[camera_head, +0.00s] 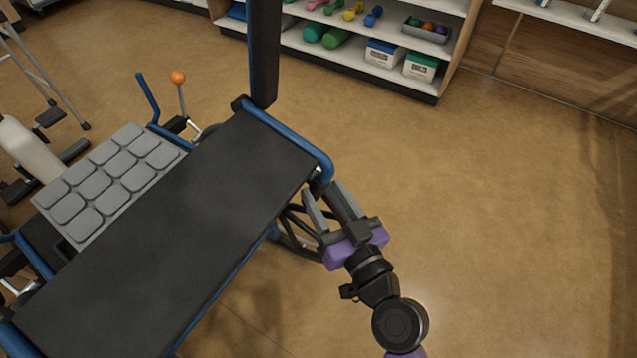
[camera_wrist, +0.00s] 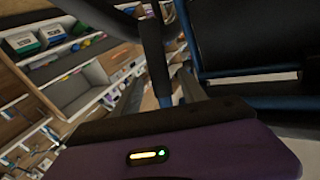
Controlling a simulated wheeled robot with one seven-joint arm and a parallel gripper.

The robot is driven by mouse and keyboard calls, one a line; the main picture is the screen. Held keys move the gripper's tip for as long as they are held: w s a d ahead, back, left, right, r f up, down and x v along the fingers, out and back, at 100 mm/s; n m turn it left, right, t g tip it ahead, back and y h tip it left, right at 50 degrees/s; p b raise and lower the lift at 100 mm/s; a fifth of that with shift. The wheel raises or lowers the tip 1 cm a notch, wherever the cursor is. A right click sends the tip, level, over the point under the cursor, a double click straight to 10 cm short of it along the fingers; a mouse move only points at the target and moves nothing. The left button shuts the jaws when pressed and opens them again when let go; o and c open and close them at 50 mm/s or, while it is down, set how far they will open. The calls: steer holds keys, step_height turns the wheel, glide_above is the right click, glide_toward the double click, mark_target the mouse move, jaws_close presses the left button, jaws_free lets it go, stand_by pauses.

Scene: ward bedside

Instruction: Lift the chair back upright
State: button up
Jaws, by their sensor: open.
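The chair, a wheelchair-like one with a blue tube frame, fills the left and middle of the head view. Its broad black panel (camera_head: 185,215) faces up, and a grey padded cushion (camera_head: 120,175) shows beyond it. A spoked wheel is partly hidden under the panel's right side. My gripper (camera_head: 323,190) is open at the panel's right corner, with its fingers close to the blue tube's bend and a dark bar there. In the wrist view a dark tube (camera_wrist: 155,55) and the black panel (camera_wrist: 245,35) are close ahead.
A dark upright post (camera_head: 264,50) rises at the panel's far corner; I cannot tell what it belongs to. Shelves (camera_head: 345,62) with dumbbells and boxes stand at the back. A metal-legged frame (camera_head: 40,65) is at far left. The floor to the right (camera_head: 510,220) is clear.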

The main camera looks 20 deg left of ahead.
steer(key=shift+x, duration=1.65)
jaws_close()
